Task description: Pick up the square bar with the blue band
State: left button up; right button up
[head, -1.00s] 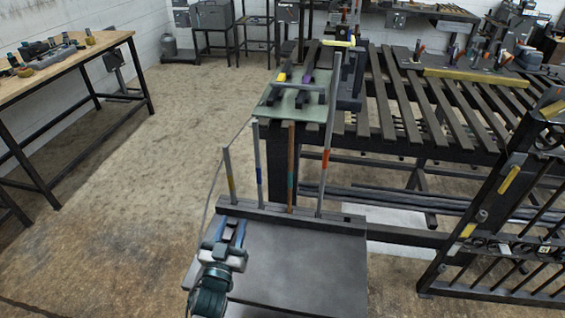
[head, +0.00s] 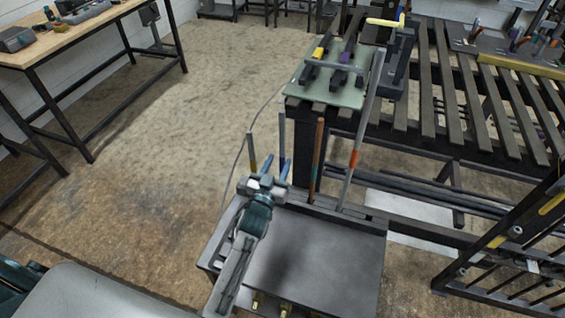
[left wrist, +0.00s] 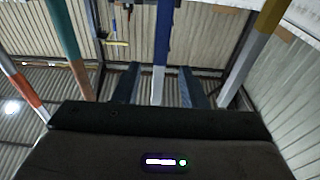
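The square bar with the blue band (head: 282,130) stands upright in the rack (head: 330,208) at the back edge of the cart. It is grey, and its lower part is largely hidden behind my left gripper (head: 276,166). In the left wrist view the blue-banded bar (left wrist: 162,45) shows between the two fingers of my left gripper (left wrist: 158,88), with a gap on each side. The gripper is open. I cannot tell how deep the bar sits between the fingers. My right gripper is not in view.
A bar with a yellow band (head: 252,150) stands just left. A brown bar with a teal band (head: 317,155) and a taller grey bar with an orange band (head: 356,157) stand to the right. A slatted table (head: 430,100) is behind; a gate (head: 520,235) is at right.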

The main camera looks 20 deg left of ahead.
aim_at(281, 156)
pick_arm(q)
jog(key=w, duration=0.3)
jog(key=shift+w+d+r, duration=0.1)
jog(key=shift+w+r, duration=0.1)
jog(key=shift+r, duration=0.15)
jog(key=shift+w+f, duration=0.1)
jog(key=shift+w, duration=0.15)
jog(key=shift+s, duration=0.1)
jog(key=shift+c, duration=1.1)
jog(key=shift+r, duration=0.2)
grip_shut()
